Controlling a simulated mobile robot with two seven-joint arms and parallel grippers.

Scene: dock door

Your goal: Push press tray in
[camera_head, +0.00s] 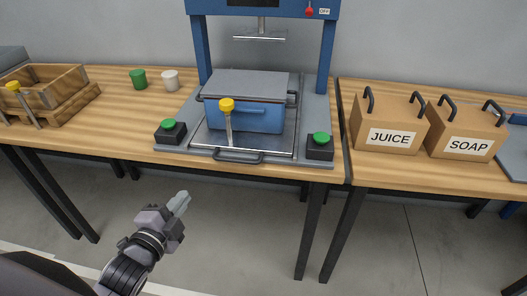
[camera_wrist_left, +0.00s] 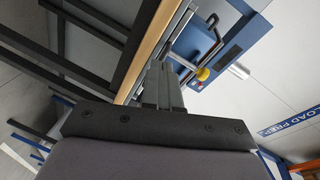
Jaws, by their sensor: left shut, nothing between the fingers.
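The press tray (camera_head: 208,138) is a flat silver plate with a dark bar handle (camera_head: 238,157) at its front edge, on the press base in the head view. A blue box with a grey lid (camera_head: 245,112) stands on the tray under the raised press plate (camera_head: 260,37). My left gripper (camera_head: 181,200) is shut and empty, in front of the table and below its edge, apart from the tray handle. In the left wrist view the shut fingers (camera_wrist_left: 160,85) point toward the table edge and the blue box (camera_wrist_left: 195,45). My right gripper is not in view.
Green buttons on black blocks (camera_head: 171,131) (camera_head: 320,146) flank the tray. A yellow-knobbed lever (camera_head: 227,106) stands in front of the box.

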